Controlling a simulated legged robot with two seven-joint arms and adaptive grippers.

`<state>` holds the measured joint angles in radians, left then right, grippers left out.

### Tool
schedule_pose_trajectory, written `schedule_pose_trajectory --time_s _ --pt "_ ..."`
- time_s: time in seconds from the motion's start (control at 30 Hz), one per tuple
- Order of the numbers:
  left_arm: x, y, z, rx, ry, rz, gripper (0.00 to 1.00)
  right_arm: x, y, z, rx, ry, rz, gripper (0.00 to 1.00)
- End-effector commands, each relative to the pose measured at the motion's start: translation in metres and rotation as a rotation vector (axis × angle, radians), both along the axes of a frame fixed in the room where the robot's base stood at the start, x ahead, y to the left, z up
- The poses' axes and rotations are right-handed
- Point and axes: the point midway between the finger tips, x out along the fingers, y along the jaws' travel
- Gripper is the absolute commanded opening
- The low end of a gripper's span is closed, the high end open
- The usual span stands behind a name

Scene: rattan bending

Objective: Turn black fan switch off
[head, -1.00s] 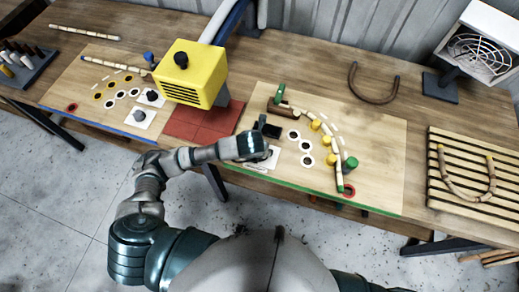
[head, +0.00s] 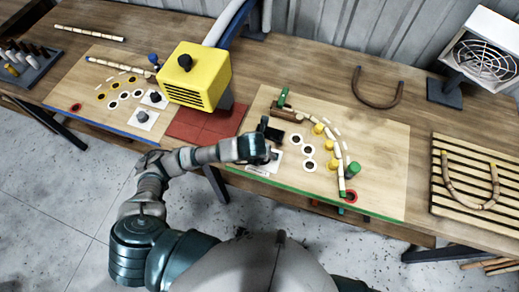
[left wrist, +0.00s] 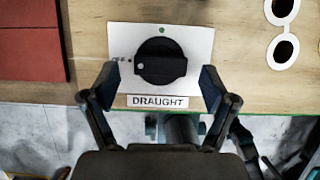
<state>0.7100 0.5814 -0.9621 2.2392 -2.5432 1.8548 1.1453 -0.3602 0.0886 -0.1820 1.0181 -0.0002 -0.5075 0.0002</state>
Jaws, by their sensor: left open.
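The black fan switch is a round knob (left wrist: 161,62) with a raised bar on a white plate (left wrist: 205,42), labelled DRAUGHT below. In the left wrist view the bar lies about level, its white mark at the left end by the OFF lettering. A green dot sits at the plate's top. My left gripper (left wrist: 157,90) is open, with one finger on each side of the knob; contact is unclear. In the head view my left gripper (head: 270,140) is over the plate and mostly hides the knob. The white fan (head: 485,52) stands at the far right. My right gripper is out of view.
A yellow box (head: 195,75) stands above red tiles (head: 203,125) left of my gripper. A wooden board (head: 385,150) with pegs and a curved rattan piece lies to the right. A slatted rack (head: 450,205) holds a bent piece.

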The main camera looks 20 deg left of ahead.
Motion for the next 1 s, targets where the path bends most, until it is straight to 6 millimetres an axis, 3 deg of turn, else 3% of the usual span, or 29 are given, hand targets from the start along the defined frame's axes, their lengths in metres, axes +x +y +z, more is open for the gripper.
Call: schedule_pose_trajectory --time_s 0.23,0.4,0.6,1.0 --pt "-0.020 0.001 0.057 0.000 -0.011 -0.003 0.85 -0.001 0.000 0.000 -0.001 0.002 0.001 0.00" --pt "-0.030 0.001 0.080 0.000 -0.008 -0.002 0.85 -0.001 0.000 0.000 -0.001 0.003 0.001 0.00" --pt "-0.036 0.001 0.090 0.000 -0.003 0.000 0.85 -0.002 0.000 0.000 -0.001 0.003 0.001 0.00" --pt "-0.036 0.001 0.091 0.000 -0.001 0.000 0.85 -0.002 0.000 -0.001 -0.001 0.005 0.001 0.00"
